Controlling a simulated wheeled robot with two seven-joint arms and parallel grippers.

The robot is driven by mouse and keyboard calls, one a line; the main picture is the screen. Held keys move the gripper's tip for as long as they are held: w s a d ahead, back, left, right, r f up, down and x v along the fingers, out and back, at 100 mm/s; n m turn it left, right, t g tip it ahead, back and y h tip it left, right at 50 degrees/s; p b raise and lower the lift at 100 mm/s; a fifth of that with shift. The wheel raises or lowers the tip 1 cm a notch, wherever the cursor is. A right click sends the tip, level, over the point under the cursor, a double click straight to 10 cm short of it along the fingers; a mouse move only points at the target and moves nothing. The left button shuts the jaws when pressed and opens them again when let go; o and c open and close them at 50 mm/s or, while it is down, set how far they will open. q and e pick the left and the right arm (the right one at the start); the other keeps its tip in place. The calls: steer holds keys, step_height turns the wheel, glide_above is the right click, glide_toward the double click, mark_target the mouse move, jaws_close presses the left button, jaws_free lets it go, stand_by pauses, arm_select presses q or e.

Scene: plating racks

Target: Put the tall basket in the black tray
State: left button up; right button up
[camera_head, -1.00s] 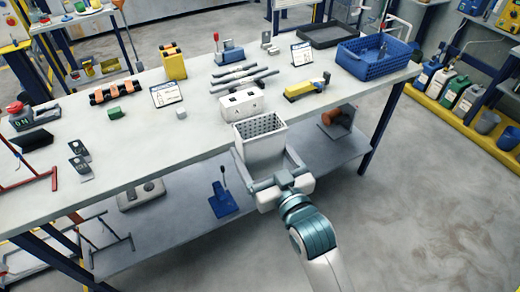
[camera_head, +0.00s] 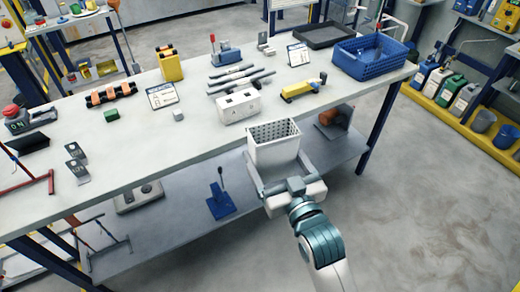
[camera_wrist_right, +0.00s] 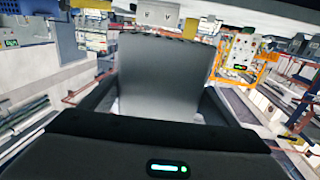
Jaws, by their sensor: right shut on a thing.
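The tall basket (camera_head: 274,150) is a white, deep box with a perforated inside. It is upright at the front edge of the workbench, in front of the white outlet box. My right gripper (camera_head: 278,172) is shut on it, with a finger on each side. In the right wrist view the basket (camera_wrist_right: 163,75) fills the middle as a blurred grey wall between the fingers. The black tray (camera_head: 324,34) lies at the far right of the bench, behind the blue crate, and looks empty. My left gripper is not in view.
The blue crate (camera_head: 343,62) stands at the bench's right end with something dark in it. A yellow tool (camera_head: 303,89), the white outlet box (camera_head: 239,107) and several grey bars (camera_head: 240,79) lie between the basket and the tray.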

steer(key=s+d+m+h, duration=0.2)
steer(key=s+d+h, duration=0.1)
steer(key=d, duration=0.6)
steer(key=s+d+f+m+t+h, duration=0.1)
steer(key=s+d+h, duration=0.3)
steer(key=d, duration=0.5)
steer(key=shift+s+d+m, duration=0.4)
steer(key=shift+s+m, duration=0.4)
steer(key=shift+s, duration=0.05)
